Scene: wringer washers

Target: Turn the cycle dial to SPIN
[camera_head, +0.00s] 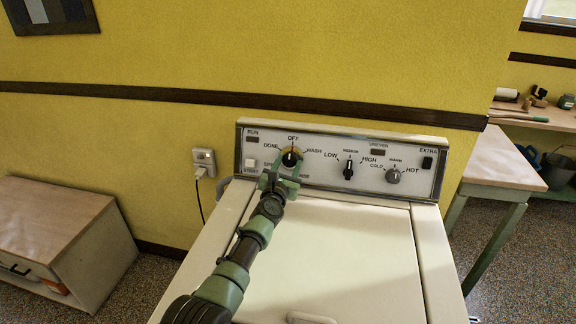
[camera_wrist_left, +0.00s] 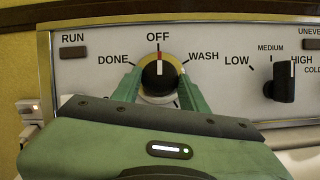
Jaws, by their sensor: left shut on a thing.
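The cycle dial (camera_head: 291,157) is a black knob with a brass-coloured ring on the left part of the washer's control panel. In the left wrist view the dial (camera_wrist_left: 159,72) has its white mark pointing straight up at OFF. My left gripper (camera_head: 285,168) is shut on the dial, with one green finger on each side of it. The fingers also show in the left wrist view (camera_wrist_left: 160,82). DONE and WASH are readable beside the dial. The lower-left label, starting "SP", and the lower-right label are partly hidden by my gripper. My right gripper is not in view.
A medium-level knob (camera_head: 348,170) and a temperature knob (camera_head: 393,175) sit right of the dial. The white washer lid (camera_head: 340,250) is closed below the panel. A wall outlet (camera_head: 204,161) is to the left.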

